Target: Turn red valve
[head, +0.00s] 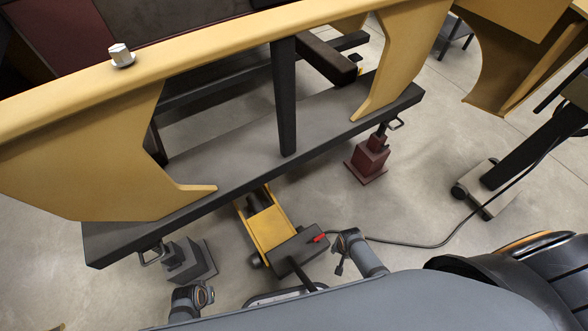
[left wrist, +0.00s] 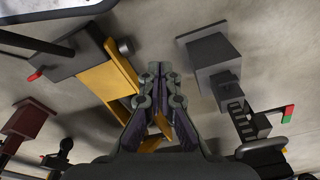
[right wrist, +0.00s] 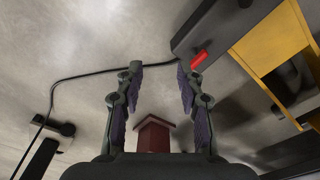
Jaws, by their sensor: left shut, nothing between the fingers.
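A small red valve (head: 320,237) sits on the edge of a dark grey box at the near end of a yellow jack (head: 268,225). The red valve also shows in the right wrist view (right wrist: 199,60), just right of the right fingertips, and in the left wrist view (left wrist: 35,76) at the far left. My right gripper (right wrist: 157,72) is open and empty, with the valve outside its fingers; whether they touch is unclear. My left gripper (left wrist: 153,72) is shut and empty, with the yellow jack behind it.
A dark cable (head: 440,243) runs across the floor from beside the valve. A dark red stand (head: 368,160) and a grey stand (head: 190,262) stand under the grey beam (head: 225,165). A yellow panel (head: 85,165) hangs above.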

